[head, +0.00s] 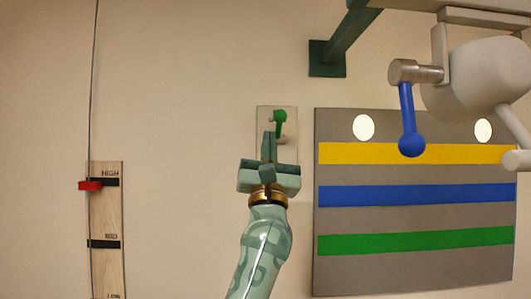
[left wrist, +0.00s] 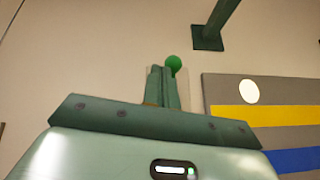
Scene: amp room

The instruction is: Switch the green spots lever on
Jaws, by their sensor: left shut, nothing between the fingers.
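The green lever (head: 280,119) has a round knob and stands on a pale plate (head: 290,113) on the wall. Its knob is at the top and its stem points down to a mount partly hidden by my gripper. My left gripper (head: 268,138) is shut and empty, pointing up just in front of the plate, slightly left of and below the knob. In the left wrist view, the shut fingers (left wrist: 164,86) stand just below and left of the green knob (left wrist: 173,63). Whether they touch the lever I cannot tell. My right gripper is not in view.
A grey panel (head: 415,172) with yellow, blue and green stripes is right of the lever. A blue lever (head: 408,120) hangs from a pale fixture at upper right. A green bracket (head: 327,58) is above. A wooden slider board (head: 106,215) with a red handle (head: 90,185) is left.

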